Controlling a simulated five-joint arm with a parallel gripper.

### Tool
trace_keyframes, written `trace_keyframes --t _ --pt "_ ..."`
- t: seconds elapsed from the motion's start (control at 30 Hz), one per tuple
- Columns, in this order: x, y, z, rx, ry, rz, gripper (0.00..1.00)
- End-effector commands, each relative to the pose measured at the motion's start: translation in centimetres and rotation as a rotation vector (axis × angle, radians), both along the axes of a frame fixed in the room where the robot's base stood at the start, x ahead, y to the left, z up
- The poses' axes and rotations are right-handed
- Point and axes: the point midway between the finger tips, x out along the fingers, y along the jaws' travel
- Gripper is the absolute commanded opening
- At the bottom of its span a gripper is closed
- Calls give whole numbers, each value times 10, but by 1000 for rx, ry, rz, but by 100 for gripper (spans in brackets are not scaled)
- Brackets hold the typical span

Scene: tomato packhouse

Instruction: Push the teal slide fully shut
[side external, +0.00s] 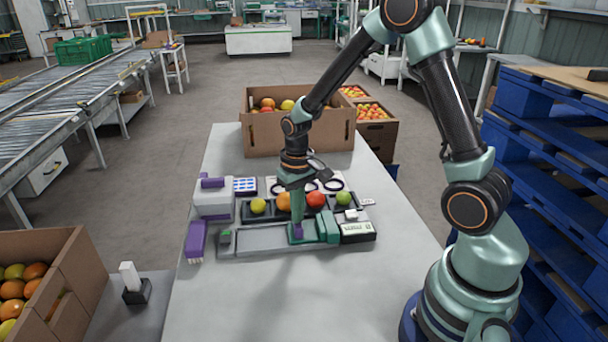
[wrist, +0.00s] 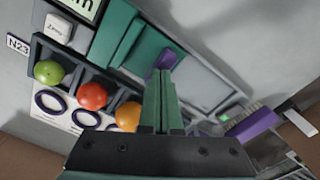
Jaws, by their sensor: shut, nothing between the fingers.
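The teal slide (side external: 327,228) lies at the right part of a shallow grey track (side external: 262,238) on the table. It also shows in the wrist view (wrist: 143,47), with a purple knob (wrist: 166,59) at its edge. The bare part of the track stretches to the left of the slide in the side view, toward a small green piece (side external: 225,236) at its end. My gripper (side external: 298,234) is shut and points down at the purple knob. Its fingertips (wrist: 160,74) overlap the knob in the wrist view; I cannot tell whether they touch it.
A row of tomatoes (side external: 315,199) sits in a dark rack behind the track. A scale display (side external: 356,231) stands at the track's right end. A purple-handled brush (side external: 196,240) lies to the left. A cardboard crate (side external: 255,141) stands behind. The table front is clear.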

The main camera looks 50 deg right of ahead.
Motion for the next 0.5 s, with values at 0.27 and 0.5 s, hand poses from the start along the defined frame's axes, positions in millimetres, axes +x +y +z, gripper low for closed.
trace_keyframes --t 0.27,0.5 --pt "-1 -1 12 0 1 -4 0" --pt "0 -1 30 0 0 -2 0"
